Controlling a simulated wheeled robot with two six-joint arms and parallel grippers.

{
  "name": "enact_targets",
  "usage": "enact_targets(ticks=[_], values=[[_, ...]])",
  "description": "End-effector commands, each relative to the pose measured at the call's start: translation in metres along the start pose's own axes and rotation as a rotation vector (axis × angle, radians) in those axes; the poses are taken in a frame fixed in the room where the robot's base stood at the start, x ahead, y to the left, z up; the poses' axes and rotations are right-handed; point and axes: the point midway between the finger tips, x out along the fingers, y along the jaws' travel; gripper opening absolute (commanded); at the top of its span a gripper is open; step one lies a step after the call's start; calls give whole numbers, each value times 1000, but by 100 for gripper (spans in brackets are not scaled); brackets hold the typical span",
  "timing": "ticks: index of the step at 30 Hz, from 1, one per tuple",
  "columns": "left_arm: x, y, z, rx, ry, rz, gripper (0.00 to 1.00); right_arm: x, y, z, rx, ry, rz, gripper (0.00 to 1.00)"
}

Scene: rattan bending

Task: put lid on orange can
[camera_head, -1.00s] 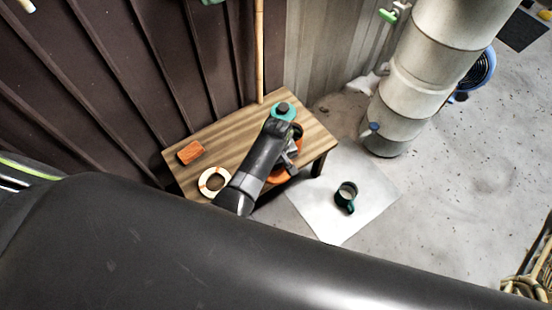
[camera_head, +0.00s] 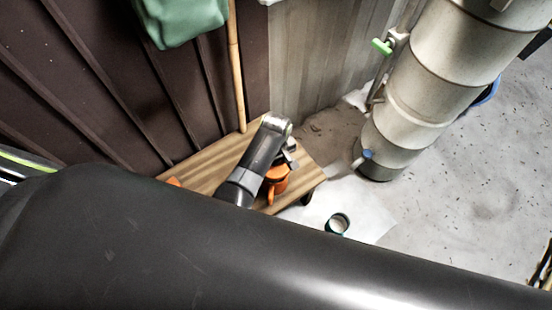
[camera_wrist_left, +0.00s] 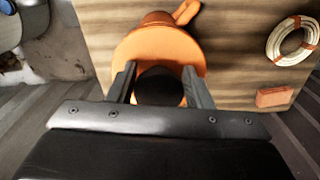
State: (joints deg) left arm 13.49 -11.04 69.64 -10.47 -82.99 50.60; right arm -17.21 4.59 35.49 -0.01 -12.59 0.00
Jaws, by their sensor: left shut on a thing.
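In the left wrist view an orange lid (camera_wrist_left: 165,45) with a black knob (camera_wrist_left: 160,88) is between the fingers of my left gripper (camera_wrist_left: 160,85). The fingers are shut on the knob. The orange can (camera_wrist_left: 157,18), with a looped handle, shows just past the lid's edge. The lid overlaps the can in this view; I cannot tell whether it is seated. In the head view the orange can (camera_head: 277,183) stands on the wooden table, partly hidden by my left arm, with my left gripper (camera_head: 290,157) above it. My right gripper is not in view.
The wooden table (camera_head: 205,168) also holds a pale coil (camera_wrist_left: 292,40) and an orange block (camera_wrist_left: 273,97). A dark green cup (camera_head: 338,223) is on a white sheet on the floor. A large metal duct (camera_head: 415,90) stands right of the table; a bamboo pole (camera_head: 237,70) is behind it.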

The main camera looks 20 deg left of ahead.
Motion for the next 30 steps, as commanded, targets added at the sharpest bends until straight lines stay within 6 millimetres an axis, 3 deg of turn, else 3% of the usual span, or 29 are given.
enact_targets(ticks=[12, 19, 30], values=[[38, 0, 0, 0, 0, 1, 23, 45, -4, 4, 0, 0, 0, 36], [51, 0, 0, 0, 0, -1, 23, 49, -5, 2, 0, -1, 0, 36], [53, 0, 0, 0, 0, 0, 23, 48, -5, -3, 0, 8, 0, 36]])
